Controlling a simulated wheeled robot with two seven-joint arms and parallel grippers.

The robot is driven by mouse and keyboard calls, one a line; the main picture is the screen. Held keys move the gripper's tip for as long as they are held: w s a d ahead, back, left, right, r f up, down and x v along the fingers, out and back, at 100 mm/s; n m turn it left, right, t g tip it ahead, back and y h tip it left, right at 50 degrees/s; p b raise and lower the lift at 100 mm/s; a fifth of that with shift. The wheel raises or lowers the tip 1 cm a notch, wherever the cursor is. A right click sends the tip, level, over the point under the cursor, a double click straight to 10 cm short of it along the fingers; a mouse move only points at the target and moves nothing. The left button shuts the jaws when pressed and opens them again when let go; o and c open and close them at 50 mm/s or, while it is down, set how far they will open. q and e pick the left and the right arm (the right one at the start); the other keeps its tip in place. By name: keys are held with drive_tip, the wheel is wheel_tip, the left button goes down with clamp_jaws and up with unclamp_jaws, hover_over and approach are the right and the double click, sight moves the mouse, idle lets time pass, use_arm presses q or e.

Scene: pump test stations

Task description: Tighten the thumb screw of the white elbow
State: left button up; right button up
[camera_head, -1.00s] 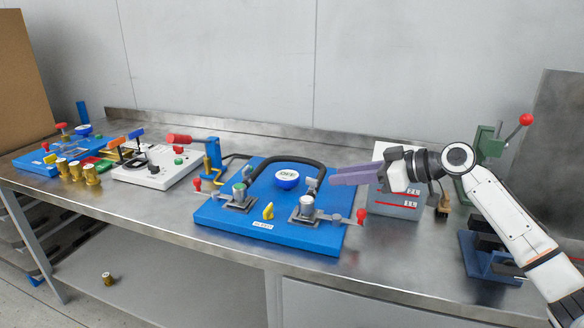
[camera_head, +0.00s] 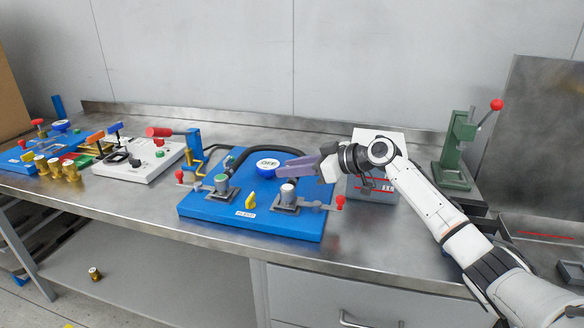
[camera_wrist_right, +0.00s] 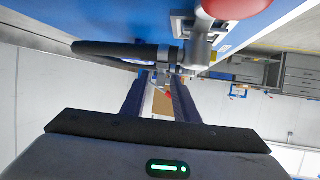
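The blue test board (camera_head: 245,225) is on the metal bench. Its right fitting has a white top (camera_head: 288,192), which looks like the white elbow; its left fitting has a green top (camera_head: 221,180). A black hose arches behind them. My right gripper (camera_head: 281,168) reaches in from the right, its purple fingers just behind and above the white-topped fitting. In the right wrist view the two fingers (camera_wrist_right: 161,80) are parallel with a gap, and grey metal shows just beyond their tips. I cannot make out the thumb screw or any contact. My left gripper is out of view.
A red-knobbed clamp handle (camera_head: 340,202) sticks out at the board's right, also close in the wrist view (camera_wrist_right: 235,8). A grey box (camera_head: 372,190) stands behind my arm; a green press (camera_head: 455,150) stands right.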

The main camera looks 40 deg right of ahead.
clamp_jaws()
